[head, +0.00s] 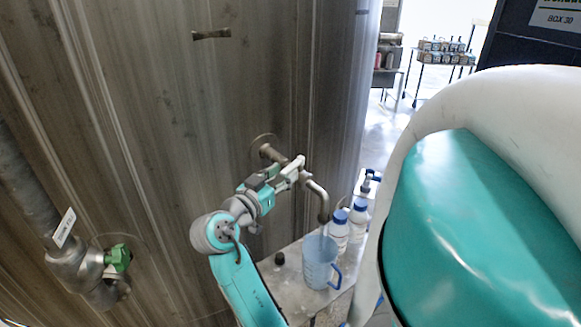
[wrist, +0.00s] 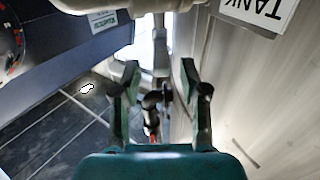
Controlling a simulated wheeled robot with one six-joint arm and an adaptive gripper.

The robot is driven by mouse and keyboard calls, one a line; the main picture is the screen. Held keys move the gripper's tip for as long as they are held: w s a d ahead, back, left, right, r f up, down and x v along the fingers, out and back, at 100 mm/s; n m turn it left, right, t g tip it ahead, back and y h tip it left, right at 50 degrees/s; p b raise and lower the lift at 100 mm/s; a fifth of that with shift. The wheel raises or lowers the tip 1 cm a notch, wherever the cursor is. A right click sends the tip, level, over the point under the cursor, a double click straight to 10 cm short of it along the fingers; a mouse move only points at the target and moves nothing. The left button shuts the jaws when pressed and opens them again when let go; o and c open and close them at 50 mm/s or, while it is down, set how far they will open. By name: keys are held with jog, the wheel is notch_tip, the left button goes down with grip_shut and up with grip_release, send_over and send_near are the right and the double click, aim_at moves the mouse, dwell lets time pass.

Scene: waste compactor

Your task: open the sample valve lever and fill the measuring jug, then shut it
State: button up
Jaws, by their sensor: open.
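In the head view, the sample valve's pipe (head: 318,200) comes out of the tank wall and bends down into a spout. The clear blue measuring jug (head: 320,262) stands on a small shelf beneath the spout. No liquid stream shows. My gripper (head: 290,172) is at the pipe near the wall and hides the lever in this view. In the wrist view, my gripper (wrist: 158,85) is open, its two fingers apart. A dark part with a reddish end (wrist: 152,105) shows between them; I cannot tell whether it is the lever or whether a finger touches it.
White bottles with blue caps (head: 339,230) stand behind the jug. A small dark cap (head: 279,258) lies left of it on the shelf (head: 290,275). A green-handled valve (head: 118,258) is at lower left. A rack of small items (head: 445,55) stands far back.

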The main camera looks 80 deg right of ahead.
jog(key=shift+v, duration=2.7)
jog(key=shift+w+f, duration=0.1)
